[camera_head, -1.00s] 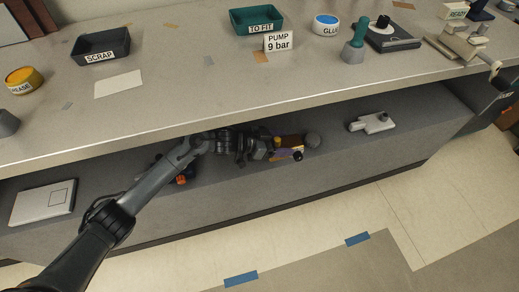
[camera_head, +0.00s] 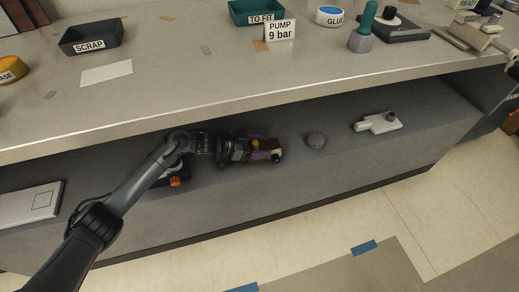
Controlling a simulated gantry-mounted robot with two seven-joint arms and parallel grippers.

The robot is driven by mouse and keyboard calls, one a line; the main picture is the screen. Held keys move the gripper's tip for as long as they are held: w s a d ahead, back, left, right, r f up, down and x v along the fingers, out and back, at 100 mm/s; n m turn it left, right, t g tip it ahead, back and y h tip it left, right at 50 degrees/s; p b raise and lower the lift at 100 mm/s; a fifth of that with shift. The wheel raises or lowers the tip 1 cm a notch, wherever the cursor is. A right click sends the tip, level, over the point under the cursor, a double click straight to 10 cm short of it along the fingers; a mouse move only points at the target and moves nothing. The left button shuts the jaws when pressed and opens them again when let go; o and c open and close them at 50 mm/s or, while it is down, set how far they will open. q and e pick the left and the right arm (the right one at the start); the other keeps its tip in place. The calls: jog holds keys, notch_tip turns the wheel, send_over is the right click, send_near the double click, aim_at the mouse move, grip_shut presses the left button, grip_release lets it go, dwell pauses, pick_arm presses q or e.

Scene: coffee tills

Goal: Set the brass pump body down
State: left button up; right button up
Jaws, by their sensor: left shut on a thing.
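The brass pump body (camera_head: 264,145) shows as a small brown and brass-coloured piece with a dark round end, at the tip of my left gripper (camera_head: 255,151). The gripper is shut on it, on or just above the grey lower shelf (camera_head: 345,165); I cannot tell whether the piece touches the shelf. Purple parts show beside the piece, and the gripper hides some of it.
A dark object with an orange knob (camera_head: 175,181) is behind my left arm. A white case (camera_head: 32,203) lies at left. The countertop edge (camera_head: 200,108) overhangs the shelf.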

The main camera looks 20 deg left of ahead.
pick_arm(q)
jog(key=shift+f, duration=0.25)
jog(key=o, duration=1.3)
jog(key=shift+f, duration=0.1)
jog(key=shift+r, duration=0.25)
jog(key=p+v, duration=0.4)
jog(key=v, duration=0.2)
jog(key=shift+s+a+r, duration=0.15)
jog(key=shift+a, duration=0.1)
jog(key=shift+s+a, duration=0.25)
jog(key=shift+a, duration=0.05)
jog(key=shift+r, duration=0.15)
